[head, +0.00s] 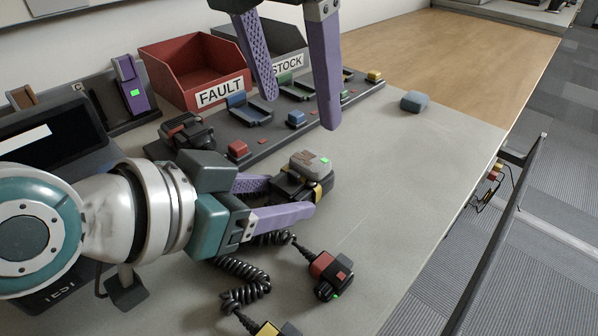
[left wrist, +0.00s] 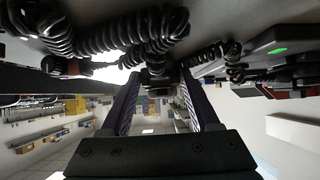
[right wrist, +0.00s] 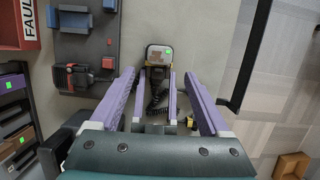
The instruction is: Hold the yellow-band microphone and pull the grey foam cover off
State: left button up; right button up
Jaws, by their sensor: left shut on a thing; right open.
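The yellow-band microphone (head: 318,193) is dark, with the grey foam cover (head: 310,163) on its upper end. My left gripper (head: 297,196) is shut on the microphone's dark body, with a purple finger on either side. My right gripper (head: 300,110) is open and empty above the cover, fingers pointing down. In the right wrist view the cover lies ahead, between the open fingertips (right wrist: 160,75). In the left wrist view the microphone is dark and partly hidden by coiled cords.
A red-band microphone (head: 328,270) and a yellow-ended one (head: 268,328) lie at the front with coiled cords. Behind stand a dark rack (head: 270,140), a red FAULT bin (head: 190,70) and a grey STOCK bin (head: 285,38). A grey-blue block (head: 415,101) lies right; table around it is clear.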

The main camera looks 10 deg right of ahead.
aim_at(310, 159)
jog(key=shift+x, duration=4.4)
jog(key=c, duration=0.9)
jog(key=o, duration=0.9)
jog(key=shift+r, duration=0.1)
jog(key=v, duration=1.2)
